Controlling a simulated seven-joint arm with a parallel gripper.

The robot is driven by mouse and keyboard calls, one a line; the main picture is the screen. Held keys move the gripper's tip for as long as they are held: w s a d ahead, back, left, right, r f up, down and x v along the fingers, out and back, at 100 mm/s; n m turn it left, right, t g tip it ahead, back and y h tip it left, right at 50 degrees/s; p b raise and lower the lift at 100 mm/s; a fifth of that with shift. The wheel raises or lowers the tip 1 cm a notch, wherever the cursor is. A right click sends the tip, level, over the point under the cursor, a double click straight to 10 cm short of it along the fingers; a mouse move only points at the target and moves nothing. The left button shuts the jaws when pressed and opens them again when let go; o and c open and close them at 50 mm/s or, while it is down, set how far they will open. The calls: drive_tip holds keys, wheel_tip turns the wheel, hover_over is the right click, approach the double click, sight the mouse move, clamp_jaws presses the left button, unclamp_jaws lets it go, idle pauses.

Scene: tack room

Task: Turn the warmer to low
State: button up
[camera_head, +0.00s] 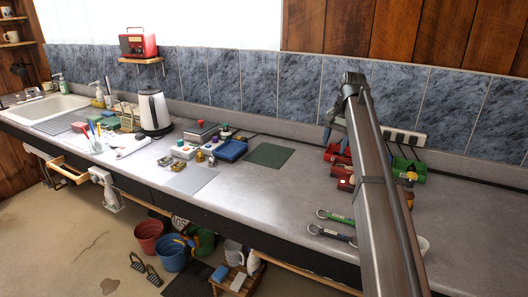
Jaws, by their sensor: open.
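A low, flat appliance with a dark top and red at its edge (201,131) sits on the counter right of the kettle; it may be the warmer. Any dial or setting on it is too small to read. My gripper (335,138) hangs beyond the far end of my arm, near the red bins at the back of the counter. It is open and well to the right of the appliance. My arm hides part of the counter on the right.
A white kettle (153,109) stands left of the appliance. Small bottles and jars, a blue tray (231,150) and a green mat (269,155) lie between it and my gripper. Wrenches (335,217) lie near the front edge.

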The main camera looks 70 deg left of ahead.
drive_tip(key=s+a+f+y, duration=0.1)
drive_tip(key=s+a, duration=0.2)
drive_tip(key=s, duration=0.4)
drive_tip(key=s+a+f+n+g+y, duration=0.1)
drive_tip(key=s+a+f, duration=0.1)
drive_tip(key=s, duration=0.5)
drive_tip(key=s+a+f+g+y, duration=0.1)
drive_tip(key=s+a, duration=0.3)
drive_tip(key=s, duration=0.3)
drive_tip(key=shift+s+f+n, duration=0.3)
drive_tip(key=shift+n, duration=0.1)
drive_tip(key=shift+s, duration=0.1)
